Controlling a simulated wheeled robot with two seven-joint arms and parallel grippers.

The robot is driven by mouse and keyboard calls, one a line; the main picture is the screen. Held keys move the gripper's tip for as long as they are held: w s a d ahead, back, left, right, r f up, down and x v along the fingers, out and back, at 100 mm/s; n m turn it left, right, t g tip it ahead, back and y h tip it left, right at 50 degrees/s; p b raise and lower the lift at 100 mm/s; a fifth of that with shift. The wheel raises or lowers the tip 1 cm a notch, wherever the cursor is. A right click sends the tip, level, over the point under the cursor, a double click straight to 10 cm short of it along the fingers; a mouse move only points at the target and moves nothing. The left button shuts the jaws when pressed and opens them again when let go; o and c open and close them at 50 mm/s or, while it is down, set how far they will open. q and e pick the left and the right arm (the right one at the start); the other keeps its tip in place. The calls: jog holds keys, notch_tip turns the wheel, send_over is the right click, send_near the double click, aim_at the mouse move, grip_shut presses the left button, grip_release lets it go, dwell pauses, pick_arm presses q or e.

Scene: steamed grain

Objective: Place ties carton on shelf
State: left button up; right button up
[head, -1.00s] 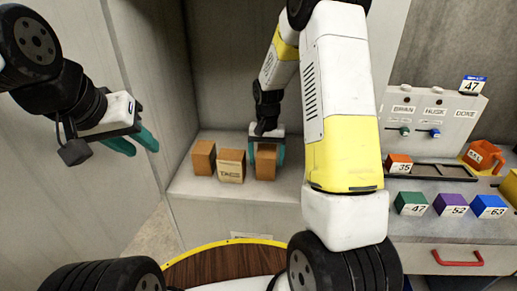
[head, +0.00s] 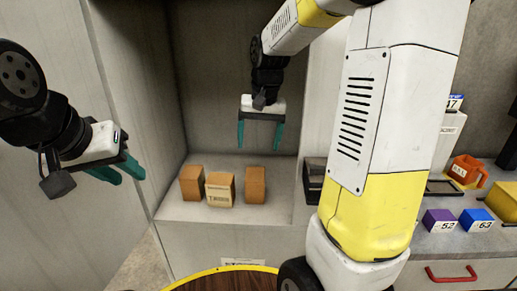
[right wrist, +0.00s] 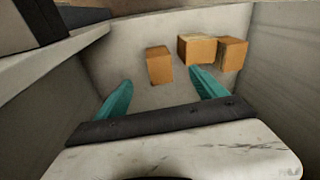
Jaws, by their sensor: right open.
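Three brown cartons stand upright on the floor of the shelf recess (head: 175,212) in the head view. The right carton (head: 255,185) shows no readable label and stands a little apart from the middle carton (head: 220,190). The middle carton has a printed label that I cannot read clearly. The left carton (head: 191,184) is plain on the visible sides. I cannot tell by label which is the ties carton. My right gripper (head: 260,145) is open and empty above the right carton, fingers down. The right wrist view shows the same cartons beyond its open fingers (right wrist: 160,92). My left gripper (head: 120,173) is open and empty at the left.
Recess walls close in on both sides of the cartons. On the right counter are a purple block (head: 439,221), a blue block (head: 477,220) and an orange scoop-like container (head: 466,169). A red drawer handle (head: 452,275) sits below. A round wooden top (head: 235,281) is in front.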

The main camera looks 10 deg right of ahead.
jog(key=s+a+r+n+t+y, duration=0.1)
jog(key=s+r+t, duration=0.3)
jog(key=s, duration=1.4)
jog(key=shift+s+a+r+n+t, duration=0.25)
jog(key=shift+r+n, duration=0.65)
jog(key=shift+r, duration=0.55)
jog(key=shift+d, duration=0.1)
